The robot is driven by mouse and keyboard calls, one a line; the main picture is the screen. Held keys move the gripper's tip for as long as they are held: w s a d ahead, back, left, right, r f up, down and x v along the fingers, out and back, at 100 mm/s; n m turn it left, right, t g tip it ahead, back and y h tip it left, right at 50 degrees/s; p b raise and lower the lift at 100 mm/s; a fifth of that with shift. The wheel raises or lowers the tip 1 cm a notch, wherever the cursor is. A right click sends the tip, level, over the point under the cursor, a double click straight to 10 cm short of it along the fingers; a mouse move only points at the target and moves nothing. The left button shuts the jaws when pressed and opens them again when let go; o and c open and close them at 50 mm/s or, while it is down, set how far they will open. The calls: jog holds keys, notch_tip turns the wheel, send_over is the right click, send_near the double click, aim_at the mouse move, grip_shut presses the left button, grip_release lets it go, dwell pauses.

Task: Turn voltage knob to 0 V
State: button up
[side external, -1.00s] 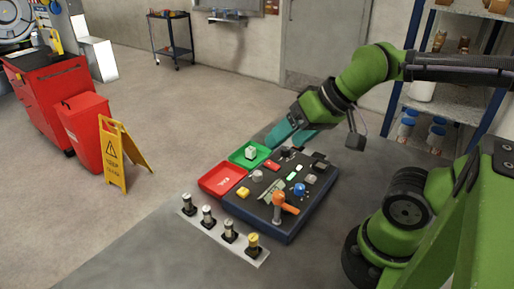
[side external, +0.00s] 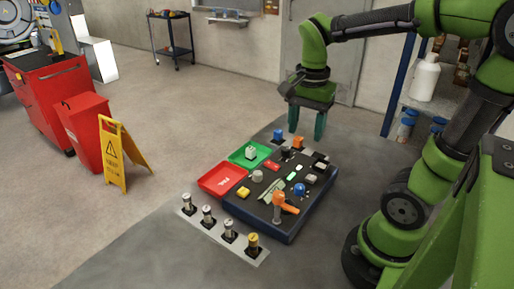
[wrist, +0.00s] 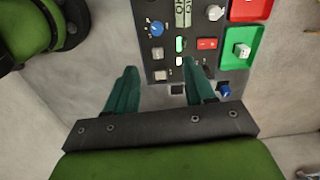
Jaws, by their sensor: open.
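The dark control panel (side external: 265,212) lies on the floor-level work surface in the side view. A blue round knob (side external: 299,188) sits on its right part; it also shows in the wrist view (wrist: 157,28). A pale grey knob (side external: 257,176) sits nearer the trays. I cannot read labels, so I cannot tell which is the voltage knob or its setting. My gripper (side external: 307,136) points down above the panel's far end, open and empty. In the wrist view its two teal fingers (wrist: 159,68) are spread, with the blue knob beyond them, apart from it.
An orange-handled lever (side external: 285,203) rises at the panel's near end. A red tray (side external: 212,190) and green tray (side external: 236,157) adjoin it; the green one holds a white block (side external: 250,153). Several posts stand on a pale strip (side external: 218,233). A blue part (side external: 278,135) lies near my gripper.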

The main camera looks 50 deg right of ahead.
jog(key=m, duration=0.1)
send_near(300, 186)
notch_tip(300, 186, down, 9)
jog(key=shift+w+r, duration=0.1)
jog(key=shift+r, duration=0.1)
dwell(0.3)
grip_shut()
